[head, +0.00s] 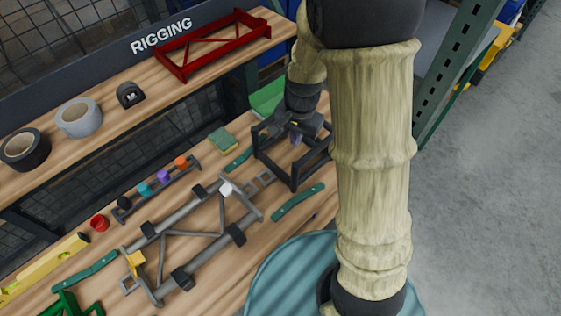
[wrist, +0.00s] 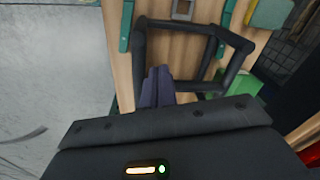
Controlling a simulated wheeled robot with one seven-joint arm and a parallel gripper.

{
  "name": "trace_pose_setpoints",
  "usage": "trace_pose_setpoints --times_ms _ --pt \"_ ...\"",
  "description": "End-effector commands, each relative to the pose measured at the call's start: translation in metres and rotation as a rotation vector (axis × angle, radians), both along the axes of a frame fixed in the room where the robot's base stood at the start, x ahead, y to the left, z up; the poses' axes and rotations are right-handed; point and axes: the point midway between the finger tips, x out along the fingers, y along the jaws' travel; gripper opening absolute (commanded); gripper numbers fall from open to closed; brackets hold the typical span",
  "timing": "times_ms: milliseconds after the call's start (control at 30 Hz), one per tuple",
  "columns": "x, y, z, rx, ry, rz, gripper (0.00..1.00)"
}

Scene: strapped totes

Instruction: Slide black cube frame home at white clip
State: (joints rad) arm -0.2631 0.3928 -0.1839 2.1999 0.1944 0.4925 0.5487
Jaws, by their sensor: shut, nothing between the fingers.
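The black cube frame (head: 274,171) stands on the wooden bench near its right end, just beyond the end of a grey tubular truss (head: 190,234). The white clip (head: 226,188) sits on the truss's upper right corner. My gripper (head: 297,138) is over the black cube frame, with its fingers pointing down. In the wrist view the black cube frame (wrist: 234,66) surrounds the fingertips (wrist: 157,72), which are together and hold nothing. I cannot tell whether the fingers touch a bar. The white clip is not seen in the wrist view.
Green strips (head: 298,202) lie beside the black frame. A row of coloured knobs (head: 163,177), a yellow level (head: 45,268) and a green-yellow sponge (head: 222,139) lie on the bench. A shelf with a red frame (head: 212,45) rises behind. A teal round surface (head: 285,270) is at the front.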

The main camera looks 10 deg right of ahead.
Motion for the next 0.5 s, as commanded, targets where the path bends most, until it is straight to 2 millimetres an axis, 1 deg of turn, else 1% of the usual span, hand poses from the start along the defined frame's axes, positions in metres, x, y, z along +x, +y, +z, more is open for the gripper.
trace_pose_setpoints --times_ms 33,100,200,300,500 --pt "0.013 0.010 -0.021 -0.003 0.022 -0.066 0.00" --pt "0.026 0.020 -0.038 -0.007 0.044 -0.161 0.00" --pt "0.039 0.031 -0.055 -0.014 0.063 -0.260 0.00" --pt "0.045 0.036 -0.062 -0.017 0.071 -0.310 0.00" --pt "0.046 0.037 -0.062 -0.017 0.072 -0.323 0.00"
